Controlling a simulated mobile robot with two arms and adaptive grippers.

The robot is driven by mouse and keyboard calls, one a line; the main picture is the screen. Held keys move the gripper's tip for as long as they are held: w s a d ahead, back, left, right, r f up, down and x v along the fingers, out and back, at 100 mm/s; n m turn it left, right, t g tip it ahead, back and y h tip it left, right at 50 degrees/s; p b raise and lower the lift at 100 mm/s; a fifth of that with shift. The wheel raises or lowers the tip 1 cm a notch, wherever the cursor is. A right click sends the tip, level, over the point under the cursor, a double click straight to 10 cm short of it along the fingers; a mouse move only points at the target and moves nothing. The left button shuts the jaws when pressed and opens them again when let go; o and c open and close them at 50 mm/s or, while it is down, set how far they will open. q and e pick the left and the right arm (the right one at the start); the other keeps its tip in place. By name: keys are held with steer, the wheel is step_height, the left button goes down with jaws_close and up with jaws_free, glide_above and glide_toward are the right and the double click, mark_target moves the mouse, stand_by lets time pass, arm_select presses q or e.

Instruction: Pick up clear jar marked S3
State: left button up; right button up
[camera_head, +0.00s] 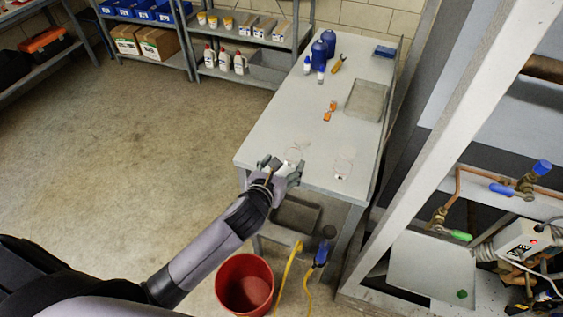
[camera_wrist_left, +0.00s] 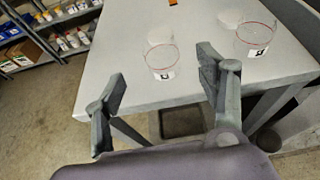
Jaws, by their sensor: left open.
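My left gripper (camera_head: 283,165) is open at the near edge of the grey workbench (camera_head: 262,140). A clear jar (camera_head: 293,155) with a thin red ring and a small label stands just beyond its fingers. In the left wrist view this jar (camera_wrist_left: 160,60) is upright, ahead of and between the open fingers (camera_wrist_left: 162,82), with nothing gripped. A second clear jar (camera_head: 343,168) stands to the right and shows in the left wrist view (camera_wrist_left: 255,38). The label markings are too small to read, so I cannot tell which is S3. My right gripper is not in view.
Orange pieces (camera_head: 329,112), blue bottles (camera_head: 319,52) and a grey tray (camera_head: 366,100) are farther back on the bench. A red bucket (camera_head: 244,284) stands on the floor in front. A metal frame with pipes (camera_head: 455,195) is at right. Floor at left is clear.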

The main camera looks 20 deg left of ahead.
mark_target(296, 143)
arm_select(q)
steer(key=b+x, duration=0.3)
steer(key=x, duration=0.1)
steer(key=shift+w+f, duration=0.1)
steer(key=shift+f, duration=0.2)
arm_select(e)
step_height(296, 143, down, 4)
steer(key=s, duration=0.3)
arm_select(q)
steer(key=x, duration=0.3)
steer(key=shift+w, duration=0.65)
steer(key=shift+w+f, duration=0.1)
steer(key=shift+w, duration=0.05)
steer(key=shift+c, duration=0.5)
steer(key=c, duration=0.8)
steer(key=shift+r+p, duration=1.2)
steer(key=shift+p, duration=0.1)
steer(key=s+p, duration=0.4)
steer(key=s, duration=0.7)
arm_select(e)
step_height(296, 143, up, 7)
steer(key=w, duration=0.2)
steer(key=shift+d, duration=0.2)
